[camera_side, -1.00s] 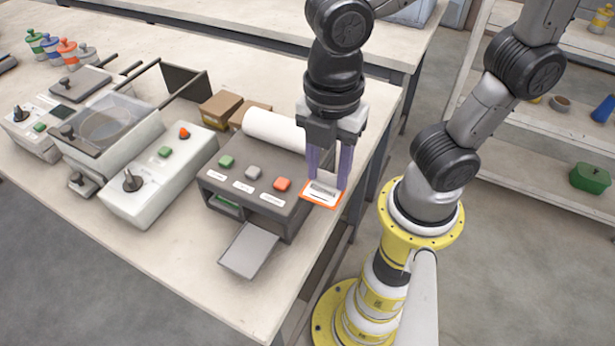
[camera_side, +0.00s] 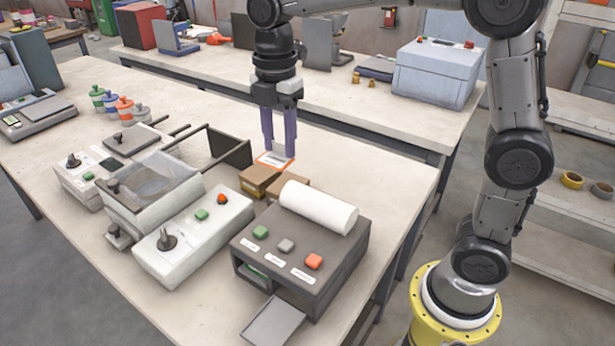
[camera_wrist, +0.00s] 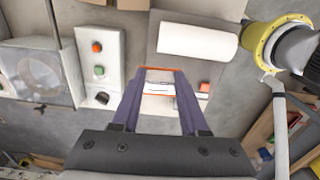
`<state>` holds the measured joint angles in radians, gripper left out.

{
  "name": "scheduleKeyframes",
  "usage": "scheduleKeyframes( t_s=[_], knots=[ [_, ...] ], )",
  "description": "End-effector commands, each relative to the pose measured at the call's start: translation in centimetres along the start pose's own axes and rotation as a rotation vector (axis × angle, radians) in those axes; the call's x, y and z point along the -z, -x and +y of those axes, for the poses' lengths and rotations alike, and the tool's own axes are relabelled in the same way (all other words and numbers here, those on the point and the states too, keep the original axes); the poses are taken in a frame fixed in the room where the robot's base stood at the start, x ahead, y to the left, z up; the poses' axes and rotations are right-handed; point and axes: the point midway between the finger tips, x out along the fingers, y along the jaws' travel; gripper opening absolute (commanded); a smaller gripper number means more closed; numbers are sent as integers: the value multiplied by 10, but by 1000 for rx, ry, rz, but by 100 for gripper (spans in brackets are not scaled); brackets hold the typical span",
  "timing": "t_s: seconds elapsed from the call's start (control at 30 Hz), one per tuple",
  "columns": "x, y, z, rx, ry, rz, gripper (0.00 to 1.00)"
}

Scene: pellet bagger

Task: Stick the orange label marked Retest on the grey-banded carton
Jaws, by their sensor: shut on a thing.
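My gripper (camera_side: 278,154) is shut on a white label with an orange border (camera_side: 273,161), held at the fingertips; the label also shows between the fingers in the wrist view (camera_wrist: 158,87). Its print is too small to read. Two small brown cartons stand side by side on the bench, a left one (camera_side: 258,180) and a right one (camera_side: 286,185). In the side view the label appears just behind and above them; its exact height is unclear. The cartons also show at the top edge of the wrist view (camera_wrist: 133,4). I cannot make out a grey band on either.
A dark grey label printer (camera_side: 330,262) with a white roll (camera_side: 318,207) and three buttons stands in front of the cartons. A pale control box (camera_side: 190,240) and a clear-lidded machine (camera_side: 150,190) stand to the left. Bench behind the cartons is clear.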

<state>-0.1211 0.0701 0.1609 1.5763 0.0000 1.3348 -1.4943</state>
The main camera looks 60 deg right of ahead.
Motion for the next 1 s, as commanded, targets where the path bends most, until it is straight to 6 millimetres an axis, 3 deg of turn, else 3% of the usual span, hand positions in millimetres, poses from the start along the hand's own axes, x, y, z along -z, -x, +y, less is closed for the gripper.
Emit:
scheduleKeyframes(
  t_s=[0.03, 0.2, 0.5, 0.87, 1.0],
  knots=[
    [-20, -3, 15, 2, -8, 0, 0],
    [-71, -9, 46, 0, 6, 0, 0],
    [-132, -19, 69, 0, 20, 0, 0],
    [-129, -89, 68, 4, 25, 1, 0],
    [-129, -103, 68, 1, 25, 0, 0]
  ],
)
